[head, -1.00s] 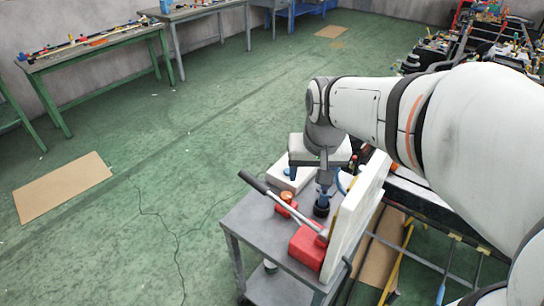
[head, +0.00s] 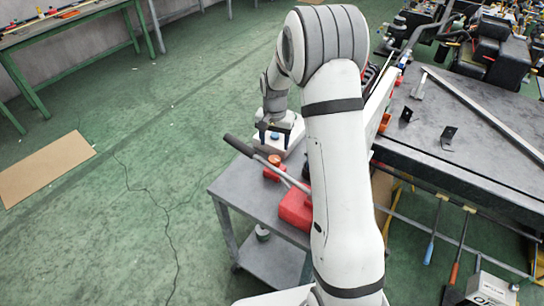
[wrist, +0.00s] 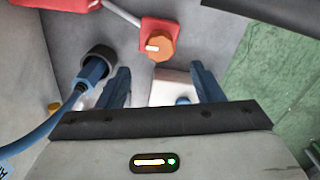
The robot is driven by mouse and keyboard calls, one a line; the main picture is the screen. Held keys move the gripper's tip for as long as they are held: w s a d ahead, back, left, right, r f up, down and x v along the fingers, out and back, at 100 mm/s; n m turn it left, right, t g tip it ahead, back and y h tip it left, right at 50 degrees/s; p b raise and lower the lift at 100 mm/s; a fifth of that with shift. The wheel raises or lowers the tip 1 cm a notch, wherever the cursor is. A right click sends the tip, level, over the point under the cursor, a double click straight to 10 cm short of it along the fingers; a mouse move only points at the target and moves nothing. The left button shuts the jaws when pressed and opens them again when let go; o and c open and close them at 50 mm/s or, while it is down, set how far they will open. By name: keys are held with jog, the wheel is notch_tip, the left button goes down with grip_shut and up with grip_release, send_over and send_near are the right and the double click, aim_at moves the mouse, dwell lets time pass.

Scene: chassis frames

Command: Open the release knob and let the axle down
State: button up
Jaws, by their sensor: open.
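An orange octagonal knob (wrist: 160,43) sits on a small red block (wrist: 157,28) at the top centre of the wrist view. The knob also shows on the cart in the head view (head: 274,160). A grey lever (head: 290,176) with a dark handle (head: 240,146) runs from a larger red block (head: 296,208). My gripper (wrist: 162,92) is open and empty. In the head view my gripper (head: 273,135) is above a white box (head: 292,134) at the cart's far end. The box's blue button (wrist: 183,101) shows between my fingers. I cannot pick out the axle.
A blue plug (wrist: 94,70) with a cable is in a black ring (wrist: 101,55) left of my fingers. The grey cart (head: 240,190) stands beside a dark workbench (head: 470,140). Green floor left of the cart is mostly clear.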

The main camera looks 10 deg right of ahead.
aim_at(274, 158)
notch_tip(274, 158, down, 7)
jog(key=shift+f+p, duration=0.1)
jog(key=shift+p, duration=0.7)
